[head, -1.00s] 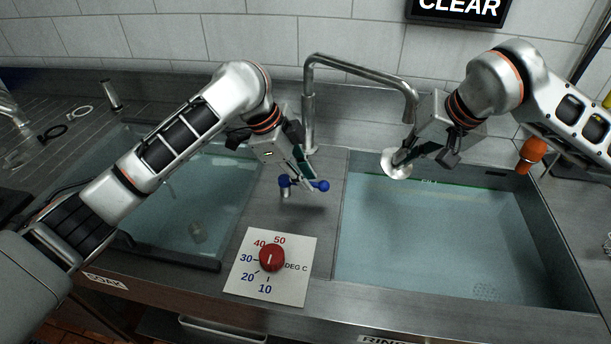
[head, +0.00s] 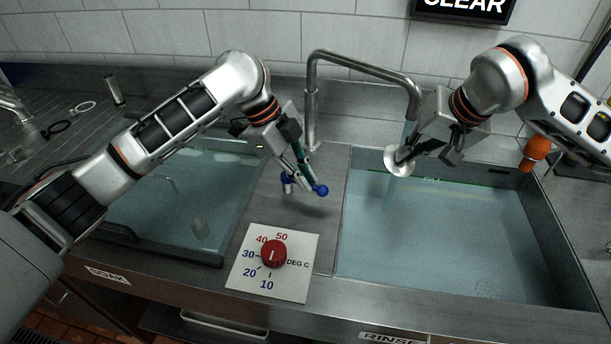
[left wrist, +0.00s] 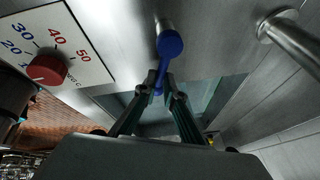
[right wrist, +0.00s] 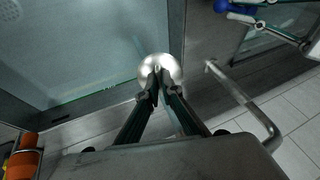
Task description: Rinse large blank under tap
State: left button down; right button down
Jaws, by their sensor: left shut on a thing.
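The large blank (head: 398,162), a shiny pale disc, is in my right gripper (head: 405,158), below the tap (head: 365,70) spout and above the rinse basin. In the right wrist view the fingertips (right wrist: 158,84) meet on the disc (right wrist: 160,68). The tap lever (head: 321,190) is blue and stands on the steel strip between the basins. My left gripper (head: 308,178) is shut on its arm, near the right-hand blue end. The left wrist view shows the fingertips (left wrist: 165,92) on the blue lever (left wrist: 169,45).
The water-filled rinse basin (head: 345,235) lies right, the soak basin (head: 235,232) left with a small pale object in it. A red temperature dial (head: 273,254) sits in front of the lever. An orange-capped item (head: 537,147) is at the rinse basin's back right.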

pick_arm(q)
jog(key=c, duration=2.1)
grip_release()
jog(key=shift+c, duration=0.2)
jog(key=v, duration=1.2)
